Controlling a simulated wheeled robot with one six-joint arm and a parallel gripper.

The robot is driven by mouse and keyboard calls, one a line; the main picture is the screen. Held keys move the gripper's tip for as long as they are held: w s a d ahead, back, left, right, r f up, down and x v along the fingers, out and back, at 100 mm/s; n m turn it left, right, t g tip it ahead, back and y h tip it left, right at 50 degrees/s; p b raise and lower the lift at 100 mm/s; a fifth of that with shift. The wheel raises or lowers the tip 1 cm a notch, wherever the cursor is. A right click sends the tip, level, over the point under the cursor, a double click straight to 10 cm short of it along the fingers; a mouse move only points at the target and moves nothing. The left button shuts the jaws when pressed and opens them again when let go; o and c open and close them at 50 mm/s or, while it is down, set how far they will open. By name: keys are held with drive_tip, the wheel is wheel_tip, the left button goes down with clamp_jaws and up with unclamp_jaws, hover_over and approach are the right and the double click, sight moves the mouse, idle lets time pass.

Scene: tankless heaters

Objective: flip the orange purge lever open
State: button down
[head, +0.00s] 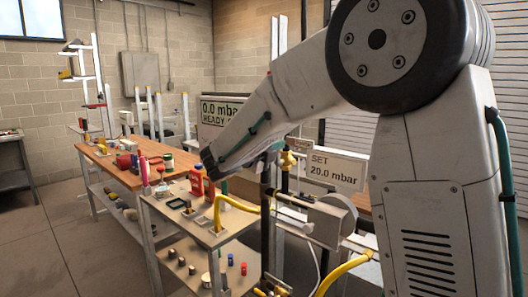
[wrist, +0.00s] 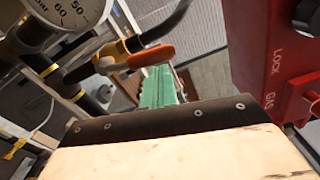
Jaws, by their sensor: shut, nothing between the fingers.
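The orange purge lever (wrist: 151,57) shows in the wrist view as a rounded orange bar, slightly tilted, beside a black pipe fitting with a yellow band (wrist: 122,47). My gripper (wrist: 159,72) points up the picture with its green fingers together and nothing between them. The fingertips appear just below the lever in the picture; I cannot tell whether they touch it. In the head view my arm reaches in front of the rig, and I cannot make out the lever there.
A red box marked LOCK and GAS (wrist: 275,70) stands close on the right in the wrist view. A round gauge (wrist: 70,10) and dark pipes are at the left. In the head view, a SET 20.0 mbar display (head: 337,169) and a yellow hose (head: 236,203) are near my arm.

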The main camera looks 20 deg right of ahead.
drive_tip(key=shift+w+a+r, duration=0.15)
drive_tip(key=shift+w+a, duration=0.05)
drive_tip(key=shift+w, duration=0.25)
drive_tip(key=shift+a, duration=0.1)
idle(0.4)
drive_tip(key=s+a, duration=0.8)
drive_tip(key=shift+a, duration=0.1)
idle(0.5)
